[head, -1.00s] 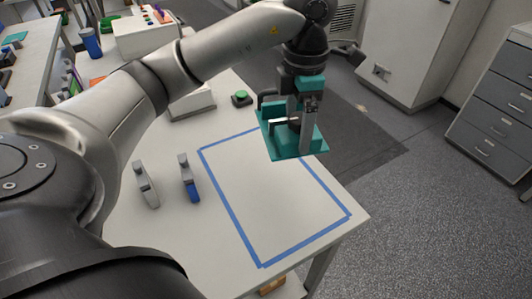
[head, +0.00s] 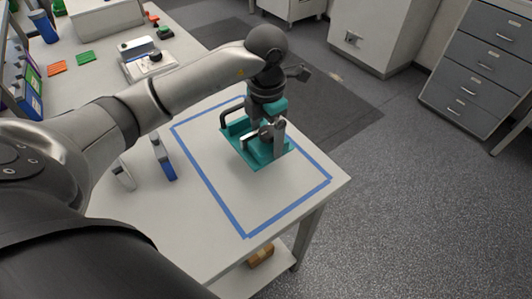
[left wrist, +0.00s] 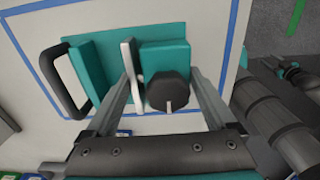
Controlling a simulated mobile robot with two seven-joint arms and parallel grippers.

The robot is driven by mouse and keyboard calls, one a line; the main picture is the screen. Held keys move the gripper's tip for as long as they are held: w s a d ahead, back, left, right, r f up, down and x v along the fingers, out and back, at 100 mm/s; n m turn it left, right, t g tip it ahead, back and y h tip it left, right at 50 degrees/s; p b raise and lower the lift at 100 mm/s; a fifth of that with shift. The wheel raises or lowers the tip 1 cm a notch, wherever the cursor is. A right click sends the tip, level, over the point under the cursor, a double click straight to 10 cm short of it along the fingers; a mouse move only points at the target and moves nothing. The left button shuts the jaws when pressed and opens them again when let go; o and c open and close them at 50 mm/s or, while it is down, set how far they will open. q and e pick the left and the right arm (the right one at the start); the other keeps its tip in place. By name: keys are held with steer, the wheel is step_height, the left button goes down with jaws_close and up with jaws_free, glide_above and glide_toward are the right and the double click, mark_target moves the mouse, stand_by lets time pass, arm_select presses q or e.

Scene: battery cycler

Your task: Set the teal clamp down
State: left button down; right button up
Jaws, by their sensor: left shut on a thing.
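The teal clamp (head: 262,156) has a flat teal base, a black handle loop and a dark round knob. It is at or just above the white table inside the blue tape rectangle (head: 213,189); whether its base touches the table I cannot tell. My left gripper (head: 264,138) is shut on the clamp from above. In the left wrist view the clamp (left wrist: 85,62) lies between and beyond the fingers of my left gripper (left wrist: 165,85), with its black handle at the left. My right gripper is not in view.
A white device (head: 150,65) sits farther back. The front part of the taped area is bare. The table's right edge borders open floor.

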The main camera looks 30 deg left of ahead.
arm_select(q)
steer(key=shift+f, duration=2.85)
steer(key=shift+b, duration=0.3)
steer(key=shift+f, duration=0.15)
jaws_free()
step_height(320, 180, up, 12)
steer(key=shift+r+p, duration=0.15)
steer(key=shift+p, duration=0.45)
